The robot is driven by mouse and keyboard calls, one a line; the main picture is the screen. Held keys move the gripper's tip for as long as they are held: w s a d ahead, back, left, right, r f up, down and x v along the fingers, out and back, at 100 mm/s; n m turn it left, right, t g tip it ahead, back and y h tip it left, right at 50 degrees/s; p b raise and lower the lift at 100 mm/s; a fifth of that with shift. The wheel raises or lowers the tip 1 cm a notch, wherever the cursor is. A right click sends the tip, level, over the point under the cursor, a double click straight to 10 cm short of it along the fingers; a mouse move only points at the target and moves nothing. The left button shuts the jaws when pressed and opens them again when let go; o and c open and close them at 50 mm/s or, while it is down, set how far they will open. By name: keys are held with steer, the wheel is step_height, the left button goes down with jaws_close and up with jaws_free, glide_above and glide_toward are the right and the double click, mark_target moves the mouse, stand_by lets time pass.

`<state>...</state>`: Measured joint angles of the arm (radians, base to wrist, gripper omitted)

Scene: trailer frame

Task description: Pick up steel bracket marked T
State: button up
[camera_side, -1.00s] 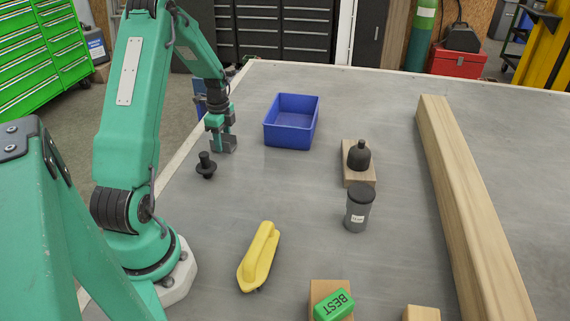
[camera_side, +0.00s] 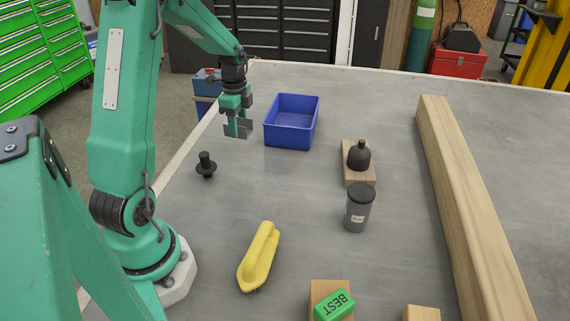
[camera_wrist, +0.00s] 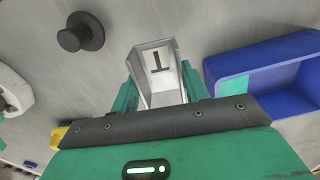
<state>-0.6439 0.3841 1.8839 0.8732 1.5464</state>
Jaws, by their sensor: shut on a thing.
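The steel bracket (camera_wrist: 158,66) is a grey angled piece with a dark T on its inner face, seen in the wrist view between my gripper's fingers. In the side view the bracket (camera_side: 239,129) shows as a grey piece at the fingertips. My gripper (camera_side: 238,120) is shut on it and holds it above the table, left of the blue bin (camera_side: 291,139). In the wrist view my gripper (camera_wrist: 157,92) has a green finger on each side of the bracket. Part of the bracket is hidden behind the gripper's body.
A black knob-like part (camera_side: 206,166) stands left of the bin. A black bottle on a wood block (camera_side: 360,177), a grey lidded cup (camera_side: 356,212), a yellow float (camera_side: 259,258) and a green BEST block (camera_side: 334,305) stand nearer. A long beam (camera_side: 462,200) lies at right.

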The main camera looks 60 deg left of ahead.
mark_target(247, 136)
steer(key=shift+w+d+r, duration=0.25)
steer(key=shift+d+r, duration=0.3)
steer(key=shift+d, duration=0.3)
steer(key=shift+w+d+r, duration=0.2)
steer(key=shift+d+r, duration=0.35)
steer(key=shift+d, duration=0.25)
steer(key=shift+w, duration=0.1)
